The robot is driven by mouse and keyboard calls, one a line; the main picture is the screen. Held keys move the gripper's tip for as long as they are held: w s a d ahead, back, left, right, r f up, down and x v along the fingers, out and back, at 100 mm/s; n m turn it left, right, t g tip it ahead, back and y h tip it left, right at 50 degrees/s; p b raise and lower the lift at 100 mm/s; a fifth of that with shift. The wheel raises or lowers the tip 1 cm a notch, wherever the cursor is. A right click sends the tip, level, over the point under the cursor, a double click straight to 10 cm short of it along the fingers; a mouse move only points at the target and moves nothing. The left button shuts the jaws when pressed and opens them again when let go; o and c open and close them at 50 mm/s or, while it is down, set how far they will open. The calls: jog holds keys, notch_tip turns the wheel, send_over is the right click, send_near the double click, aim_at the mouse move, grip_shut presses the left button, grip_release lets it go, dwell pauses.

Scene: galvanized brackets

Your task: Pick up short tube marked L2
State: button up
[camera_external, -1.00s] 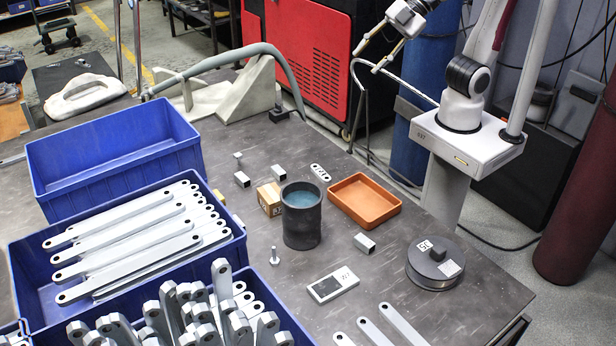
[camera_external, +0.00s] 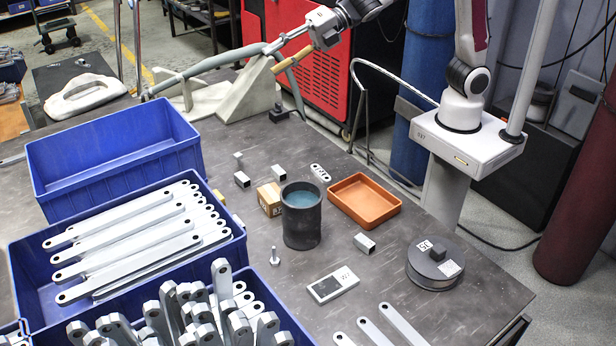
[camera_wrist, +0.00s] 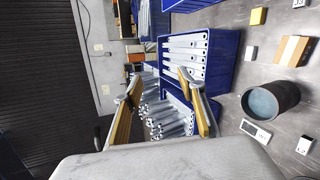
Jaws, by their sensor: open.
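One (camera_external: 242,179) is left of the cardboard box, one (camera_external: 279,172) is behind the box, and one (camera_external: 364,243) is in front of the orange tray. I cannot read L2 on any of them. In the wrist view one short tube (camera_wrist: 304,145) shows at lower right and a marked one (camera_wrist: 298,3) is cut by the top edge. My gripper (camera_external: 272,60) is open and empty, raised above the back of the table, apart from the tubes. Its fingers also show in the wrist view (camera_wrist: 160,78).
A dark cup (camera_external: 302,228), a cardboard box (camera_external: 269,200) and an orange tray (camera_external: 364,200) stand mid-table.

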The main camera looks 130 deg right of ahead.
jog(key=w+f+n+y, duration=0.3)
jog(key=w+f+n, duration=0.3)
jog(key=w+n, duration=0.2)
notch_tip(320, 180, down, 12)
jog(key=w+n+g+y, duration=0.1)
jog(key=w+n+y, duration=0.1)
jog(key=n+y, duration=0.5)
jog(key=s+a+f+n+g+y, duration=0.1)
jog(key=s+f+n+g, duration=0.3)
jog(key=f, duration=0.5)
jog(key=s+a+f+n+g+y, duration=0.2)
jog(key=s+f+n+g, duration=0.3)
jog(key=f+n, duration=0.5)
jog(key=s+a+f+n+g+y, duration=0.2)
jog(key=s+a+f+n+g, duration=0.2)
jog(key=s+f+n, duration=0.3)
jog(key=shift+s+a+f, duration=0.1)
jog(key=shift+s+f, duration=0.35)
jog(key=shift+f, duration=0.2)
jog(key=shift+s+f, duration=0.4)
jog(key=shift+f, duration=0.2)
jog(key=shift+a+y, duration=0.1)
jog(key=shift+y, duration=0.2)
jog(key=shift+s+a, duration=0.15)
jog(key=shift+a, duration=1.6)
jog(key=shift+s+a, duration=0.15)
jog(key=shift+a, duration=1.65)
jog(key=shift+s+a, duration=0.15)
jog(key=shift+a, duration=1.6)
